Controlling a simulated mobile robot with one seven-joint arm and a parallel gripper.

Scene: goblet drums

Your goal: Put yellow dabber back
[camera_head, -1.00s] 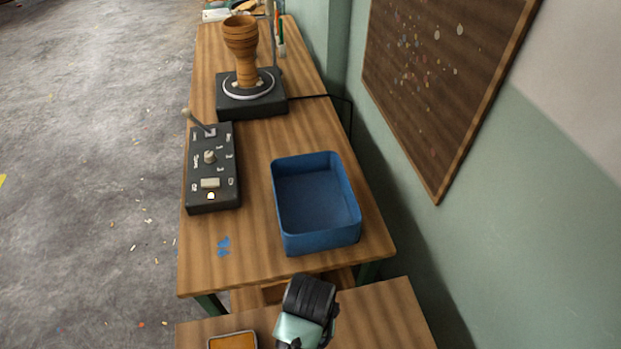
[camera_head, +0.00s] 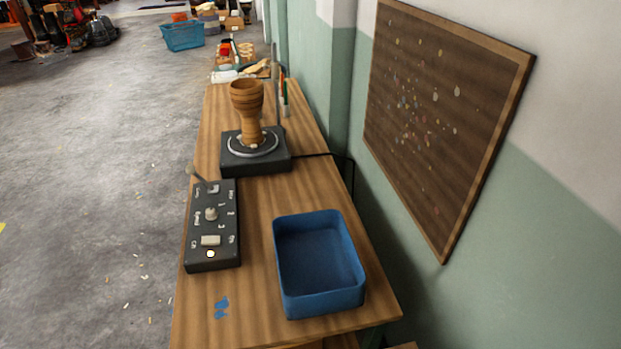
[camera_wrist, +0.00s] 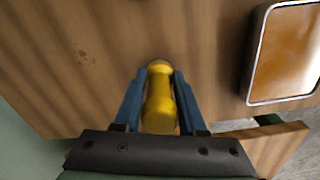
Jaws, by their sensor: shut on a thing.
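The yellow dabber (camera_wrist: 160,104) is between the two blue fingers of my gripper (camera_wrist: 158,80) in the wrist view. My gripper is shut on it, over a wooden table top (camera_wrist: 90,50). The dabber has a pale round tip at its far end. I cannot tell whether it touches the wood. My gripper and the dabber are not in the head view.
An orange-filled tray (camera_wrist: 285,55) with a pale rim lies right of the gripper. In the head view, an empty blue bin (camera_head: 318,262), a black control box (camera_head: 212,228) and a wooden goblet drum (camera_head: 248,105) on a black turntable (camera_head: 255,160) stand on the bench.

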